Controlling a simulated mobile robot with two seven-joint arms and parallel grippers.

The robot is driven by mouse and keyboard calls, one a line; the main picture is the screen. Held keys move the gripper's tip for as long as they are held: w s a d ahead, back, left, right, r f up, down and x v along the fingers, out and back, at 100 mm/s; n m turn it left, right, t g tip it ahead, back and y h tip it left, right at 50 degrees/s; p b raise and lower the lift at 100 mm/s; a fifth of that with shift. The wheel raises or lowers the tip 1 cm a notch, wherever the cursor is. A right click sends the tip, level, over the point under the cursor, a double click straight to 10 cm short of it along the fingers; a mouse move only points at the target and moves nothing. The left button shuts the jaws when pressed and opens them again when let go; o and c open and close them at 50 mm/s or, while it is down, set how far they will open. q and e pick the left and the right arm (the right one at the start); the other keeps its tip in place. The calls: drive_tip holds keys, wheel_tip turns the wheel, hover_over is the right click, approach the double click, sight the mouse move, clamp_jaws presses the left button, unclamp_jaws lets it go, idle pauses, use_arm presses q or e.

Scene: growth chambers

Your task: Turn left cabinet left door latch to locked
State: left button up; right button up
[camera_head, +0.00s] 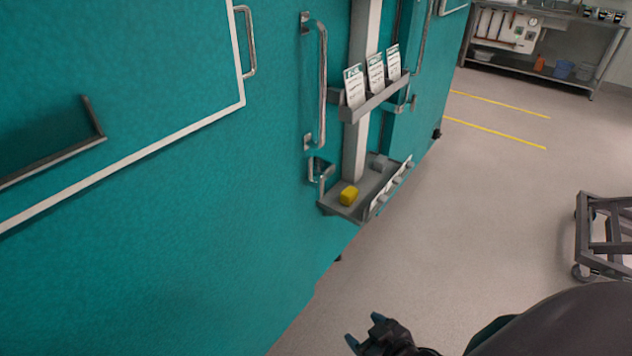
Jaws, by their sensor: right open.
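A large teal cabinet front (200,230) fills the left and middle of the head view. A long vertical metal handle (323,85) is on it, with a small bent metal piece (321,176) below that may be a latch. I cannot tell whether it is locked. Another metal handle (248,42) is further left, beside a pale-edged panel (120,60). My right gripper (363,331) is at the bottom, open and empty, below and apart from the cabinet hardware. My left gripper is out of view.
A grey post (360,145) carries a rack with several labelled cards (376,73). A dark cart (604,243) stands at right, and a metal shelf unit (533,68) at the back. The floor (480,210) between is clear.

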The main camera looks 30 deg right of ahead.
drive_tip(key=shift+n+t+y, duration=0.3)
drive_tip(key=shift+n+t, duration=0.2)
drive_tip(key=shift+n, duration=0.4)
drive_tip(key=w, duration=0.2)
drive_tip(key=w+d+r, duration=0.1)
drive_tip(key=w, duration=0.3)
drive_tip(key=shift+w+d+r, duration=0.2)
drive_tip(key=shift+w+r, duration=0.2)
drive_tip(key=c, duration=0.4)
drive_tip(key=shift+o, duration=0.2)
drive_tip(key=n+t+y+b, duration=0.1)
drive_tip(key=t+y+b, duration=0.1)
drive_tip(key=t+y, duration=0.3)
approach(323, 186)
drive_tip(key=w+g+y, duration=0.1)
drive_tip(key=w, duration=0.1)
drive_tip(key=x, duration=0.5)
drive_tip(key=b+x, duration=0.1)
drive_tip(key=x, duration=0.4)
drive_tip(key=shift+r, duration=0.2)
drive_tip(key=shift+w+a+r, duration=0.1)
drive_tip(key=shift+w+a, duration=0.05)
drive_tip(key=shift+w, duration=0.25)
drive_tip(key=shift+c, duration=0.3)
clamp_jaws()
